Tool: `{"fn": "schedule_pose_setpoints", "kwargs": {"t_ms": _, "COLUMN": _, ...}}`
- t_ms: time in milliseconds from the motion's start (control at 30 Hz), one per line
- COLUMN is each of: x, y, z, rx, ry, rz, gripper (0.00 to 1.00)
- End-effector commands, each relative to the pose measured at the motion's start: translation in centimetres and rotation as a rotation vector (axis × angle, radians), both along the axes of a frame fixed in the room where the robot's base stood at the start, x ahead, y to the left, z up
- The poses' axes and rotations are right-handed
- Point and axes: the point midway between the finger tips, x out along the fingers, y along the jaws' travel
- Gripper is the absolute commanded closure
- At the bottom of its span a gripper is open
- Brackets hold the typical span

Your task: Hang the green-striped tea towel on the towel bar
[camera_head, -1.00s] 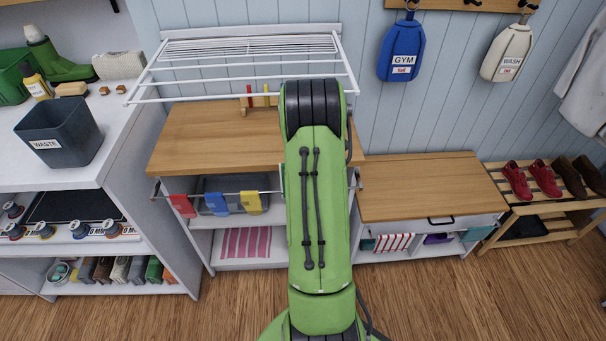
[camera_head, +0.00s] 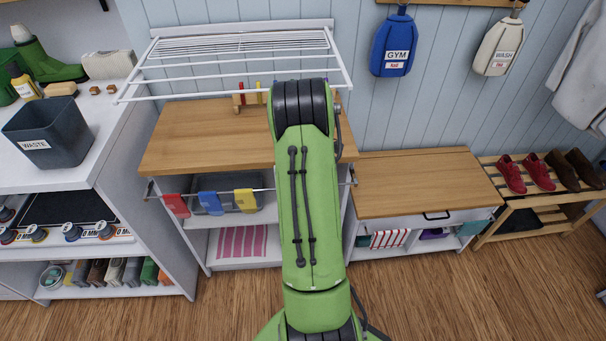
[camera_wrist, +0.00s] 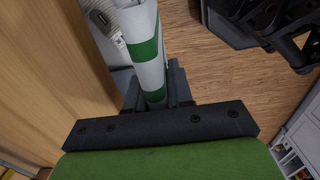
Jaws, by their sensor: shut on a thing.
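The white tea towel with green stripes (camera_wrist: 143,42) shows in the wrist view, held upright in a narrow bundle. My gripper (camera_wrist: 155,93) is shut on it. In the head view my green arm hides the gripper and the towel. The towel bar (camera_head: 222,192) runs along the front of the wooden-topped unit, below its edge.
A white drying rack (camera_head: 150,80) juts from the wall above the wooden counter (camera_head: 195,140). A grey waste bin (camera_head: 50,135) stands on the left shelf unit. A lower wooden-topped cabinet (camera_head: 420,185) is on the right. The wooden floor (camera_head: 430,300) in front is clear.

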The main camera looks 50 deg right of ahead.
Motion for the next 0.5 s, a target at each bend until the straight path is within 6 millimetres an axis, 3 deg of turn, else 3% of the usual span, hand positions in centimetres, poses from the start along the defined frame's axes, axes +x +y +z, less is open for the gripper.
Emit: {"fn": "schedule_pose_setpoints", "kwargs": {"t_ms": 500, "x": 0.0, "y": 0.0, "z": -1.4, "rx": 0.0, "ry": 0.0, "rz": 0.0, "gripper": 1.0}}
